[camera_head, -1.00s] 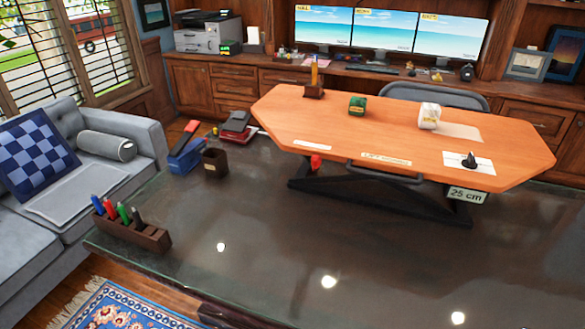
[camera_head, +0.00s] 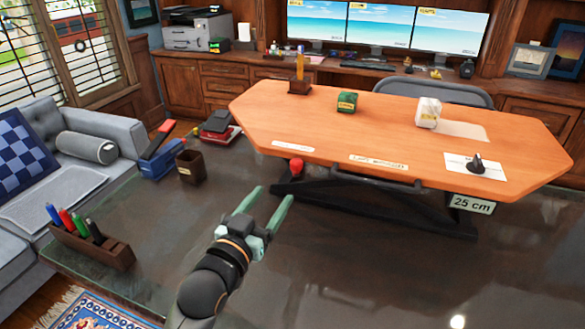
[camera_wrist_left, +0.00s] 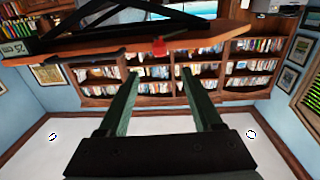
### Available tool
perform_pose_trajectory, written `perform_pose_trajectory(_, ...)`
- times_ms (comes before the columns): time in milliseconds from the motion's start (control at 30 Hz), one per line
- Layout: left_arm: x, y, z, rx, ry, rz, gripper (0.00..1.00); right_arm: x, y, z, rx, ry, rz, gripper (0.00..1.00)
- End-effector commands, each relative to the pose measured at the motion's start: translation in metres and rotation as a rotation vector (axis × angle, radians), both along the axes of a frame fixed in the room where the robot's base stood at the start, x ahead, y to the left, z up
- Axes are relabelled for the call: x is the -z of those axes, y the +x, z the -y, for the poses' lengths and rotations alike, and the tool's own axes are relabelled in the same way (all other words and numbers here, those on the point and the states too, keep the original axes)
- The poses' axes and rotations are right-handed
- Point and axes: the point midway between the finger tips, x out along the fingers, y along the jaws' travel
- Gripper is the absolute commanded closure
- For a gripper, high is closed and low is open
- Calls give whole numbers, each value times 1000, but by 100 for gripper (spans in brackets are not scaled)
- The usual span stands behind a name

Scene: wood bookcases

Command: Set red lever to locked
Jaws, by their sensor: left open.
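The red lever (camera_head: 297,167) shows as a small red knob under the front left edge of the wooden desk riser (camera_head: 330,130). It also shows in the left wrist view (camera_wrist_left: 159,47), under the riser's edge, beyond and between the fingers. My left gripper (camera_head: 274,194) is open and empty, with green fingers pointing toward the riser. It is in front of the red lever and apart from it. The left wrist picture appears upside down. The lever's shaft and mount are mostly hidden. My right gripper is not in view.
The riser stands on a dark glossy desk (camera_head: 360,270), on a black folding frame (camera_head: 370,205) with a "25 cm" tag. The desk's front middle is clear.

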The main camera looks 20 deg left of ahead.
Motion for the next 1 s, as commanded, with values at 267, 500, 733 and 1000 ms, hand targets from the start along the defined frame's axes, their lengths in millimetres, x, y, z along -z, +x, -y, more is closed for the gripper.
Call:
perform_pose_trajectory(267,-1,49,5,2,0,1,33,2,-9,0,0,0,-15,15)
perform_pose_trajectory(500,-1,90,9,2,0,0,33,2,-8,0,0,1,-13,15)
perform_pose_trajectory(733,0,111,10,2,0,-1,33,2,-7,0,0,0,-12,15)
perform_pose_trajectory(1000,1,115,11,2,0,-2,33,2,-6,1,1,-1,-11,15)
